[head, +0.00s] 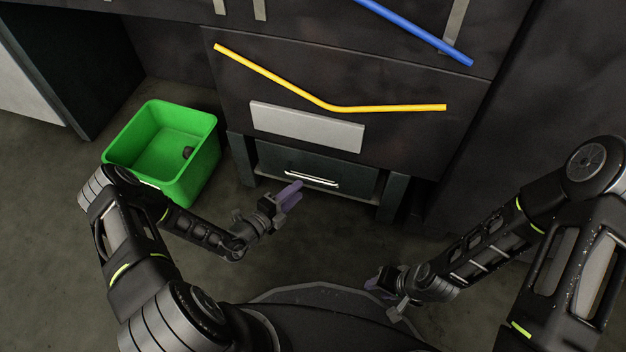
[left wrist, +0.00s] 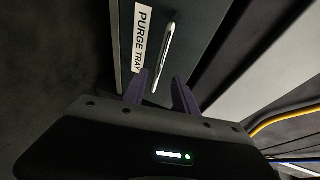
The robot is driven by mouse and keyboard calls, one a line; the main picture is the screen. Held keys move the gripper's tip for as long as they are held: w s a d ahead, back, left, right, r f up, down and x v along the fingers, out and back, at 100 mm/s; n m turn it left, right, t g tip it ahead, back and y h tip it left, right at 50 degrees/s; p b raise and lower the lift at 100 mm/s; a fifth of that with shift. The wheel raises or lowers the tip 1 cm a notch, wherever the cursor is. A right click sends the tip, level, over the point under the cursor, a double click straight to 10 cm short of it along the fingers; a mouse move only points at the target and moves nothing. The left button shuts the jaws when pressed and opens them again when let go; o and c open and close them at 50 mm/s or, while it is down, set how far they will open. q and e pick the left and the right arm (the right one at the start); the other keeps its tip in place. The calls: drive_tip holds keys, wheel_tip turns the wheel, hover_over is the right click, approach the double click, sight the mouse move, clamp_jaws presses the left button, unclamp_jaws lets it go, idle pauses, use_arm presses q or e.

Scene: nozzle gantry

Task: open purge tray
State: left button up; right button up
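The purge tray (head: 275,162) is a dark drawer low in the machine's front in the head view, and it looks shut. Its bright metal bar handle (head: 312,180) runs across its front. In the left wrist view the tray bears a white "PURGE TRAY" label (left wrist: 141,38), with the handle (left wrist: 163,55) beside it. My left gripper (head: 290,194) has purple fingers and is in front of the tray, just short of the handle. In the left wrist view its fingers (left wrist: 158,88) are apart with the handle's end between their lines. My right gripper (head: 378,285) is low near my base, away from the tray; its opening is unclear.
A green bin (head: 200,160) with a small dark object (head: 187,152) inside stands on the floor left of the tray. A grey plate (head: 306,126), a yellow tube (head: 275,77) and a blue tube (head: 415,33) are on the machine above. Floor before the tray is clear.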

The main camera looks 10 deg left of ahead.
sight(312, 178)
use_arm(q)
drive_tip(key=b+x, duration=0.3)
drive_tip(key=x, duration=0.4)
drive_tip(key=shift+d+f, duration=0.15)
drive_tip(key=shift+w+d, duration=0.1)
drive_tip(key=shift+w, duration=0.25)
drive_tip(key=shift+c, duration=0.4)
clamp_jaws()
idle(0.7)
